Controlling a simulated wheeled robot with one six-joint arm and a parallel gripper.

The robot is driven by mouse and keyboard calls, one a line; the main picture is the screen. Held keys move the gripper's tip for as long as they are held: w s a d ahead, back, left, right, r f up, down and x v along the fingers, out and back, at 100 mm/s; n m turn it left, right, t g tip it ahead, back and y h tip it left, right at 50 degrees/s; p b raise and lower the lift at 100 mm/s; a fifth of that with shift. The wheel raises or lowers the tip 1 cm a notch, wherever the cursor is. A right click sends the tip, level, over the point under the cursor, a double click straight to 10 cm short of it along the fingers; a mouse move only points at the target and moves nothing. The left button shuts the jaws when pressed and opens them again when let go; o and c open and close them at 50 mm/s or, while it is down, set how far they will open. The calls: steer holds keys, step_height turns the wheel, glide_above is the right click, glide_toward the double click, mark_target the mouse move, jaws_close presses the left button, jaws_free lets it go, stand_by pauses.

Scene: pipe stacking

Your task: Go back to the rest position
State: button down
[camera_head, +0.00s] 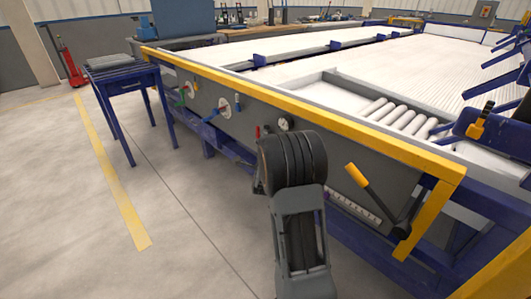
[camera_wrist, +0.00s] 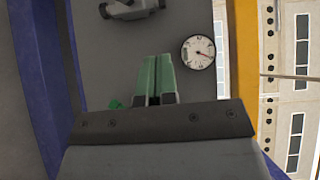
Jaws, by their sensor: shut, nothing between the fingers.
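My gripper (camera_wrist: 158,62) shows in the wrist view as two green fingers. They are shut against each other with nothing between them. They point at a grey panel (camera_wrist: 100,60), with a round white dial gauge (camera_wrist: 198,52) just right of the fingertips. I cannot tell whether the fingers touch the panel. In the head view my arm stands folded at the centre front, before the frame's side panel, and hides my gripper.
A yellow rail (camera_head: 300,100) edges the large pipe table. Several pipes (camera_head: 400,115) lie in its near bay. A yellow-handled lever (camera_head: 365,188) sticks out right of my arm. A small blue-legged table (camera_head: 120,72) stands at left. The floor (camera_head: 60,200) at front left is clear.

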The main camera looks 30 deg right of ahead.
steer(key=shift+s+a, duration=0.45)
stand_by(0.3)
steer(key=s+a+r+n+g+y+p, duration=0.2)
steer(key=s+a+r+n+y+p, duration=0.15)
steer(key=a+r+n+p, duration=0.5)
steer(key=s+a+r+n+g+y+p, duration=0.15)
steer(key=a+r+n+y+p, duration=0.35)
steer(key=r+p, duration=0.65)
steer(key=s+a+r+n+g+y+p, duration=0.1)
steer(key=s+a+r+n+g+p, duration=0.2)
steer(key=s+a+r+n+p, duration=0.2)
steer(key=s+a+r+n+g+p, duration=0.4)
steer(key=s+r+p, duration=0.6)
steer(key=s+r, duration=0.3)
steer(key=shift+s+a+r+n+y, duration=0.3)
steer(key=shift+s+a+n, duration=0.55)
steer(key=shift+s+n, duration=0.35)
